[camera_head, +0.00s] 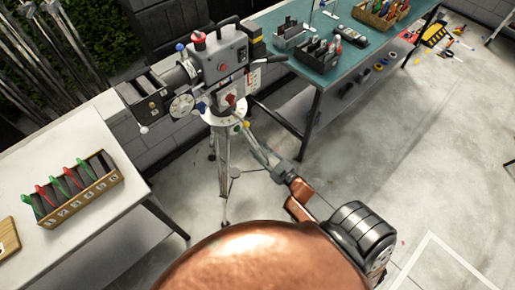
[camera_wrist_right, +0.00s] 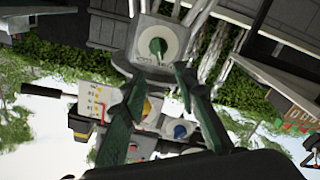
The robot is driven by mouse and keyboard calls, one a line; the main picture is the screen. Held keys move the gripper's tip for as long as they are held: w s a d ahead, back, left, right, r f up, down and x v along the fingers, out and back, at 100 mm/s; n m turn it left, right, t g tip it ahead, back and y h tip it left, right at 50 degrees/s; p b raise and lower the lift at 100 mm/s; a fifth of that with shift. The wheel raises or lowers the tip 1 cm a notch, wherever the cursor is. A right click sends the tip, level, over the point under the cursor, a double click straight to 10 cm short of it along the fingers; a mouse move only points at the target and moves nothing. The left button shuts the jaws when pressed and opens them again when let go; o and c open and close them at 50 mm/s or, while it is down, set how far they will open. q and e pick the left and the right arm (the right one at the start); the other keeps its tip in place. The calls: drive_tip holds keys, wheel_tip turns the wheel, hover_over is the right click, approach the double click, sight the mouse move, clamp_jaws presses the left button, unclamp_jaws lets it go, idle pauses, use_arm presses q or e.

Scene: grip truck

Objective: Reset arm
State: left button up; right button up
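A grey machine (camera_head: 222,68) with red, blue and yellow knobs stands upright on a tripod in the head view. The wrist view shows part of a machine upside down, with a green knob (camera_wrist_right: 158,47) on a pale round plate, a yellow-red knob (camera_wrist_right: 147,108) and a blue knob (camera_wrist_right: 180,130). My right gripper (camera_head: 246,130) is just below and in front of the machine's lower front. In the right wrist view its two dark green fingers (camera_wrist_right: 161,72) are apart with nothing held between them. I cannot tell whether they touch the machine. My left gripper is not in view.
A white table (camera_head: 95,215) at the left holds a wooden box (camera_head: 75,195) of green- and red-handled items. A teal workbench (camera_head: 320,75) at the back holds black trays and a wooden tool box (camera_head: 380,14). The concrete floor (camera_head: 420,150) at the right is mostly clear.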

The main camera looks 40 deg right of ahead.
idle(0.3)
drive_tip(key=s+f+m+g+h, duration=0.1)
drive_tip(key=s+f+g, duration=0.3)
drive_tip(key=f, duration=0.8)
drive_tip(key=s+f+m+g, duration=0.2)
drive_tip(key=s+f, duration=0.4)
drive_tip(key=f, duration=0.5)
drive_tip(key=s+f+m+g+h, duration=0.1)
drive_tip(key=s+f+g, duration=0.35)
drive_tip(key=f, duration=0.75)
drive_tip(key=s+a+f+g, duration=0.1)
drive_tip(key=s+f, duration=0.4)
drive_tip(key=s, duration=0.6)
drive_tip(key=s+a+f+m+g, duration=0.1)
drive_tip(key=s+a+f+g, duration=0.1)
drive_tip(key=s+f, duration=0.4)
drive_tip(key=s+a+f+g, duration=0.1)
drive_tip(key=s+f+g, duration=0.3)
drive_tip(key=s, duration=1.2)
wheel_tip(320, 180, down, 2)
drive_tip(key=shift+s+a+f+m, duration=0.15)
drive_tip(key=shift+s+f+m, duration=0.05)
drive_tip(key=shift+s+m, duration=0.1)
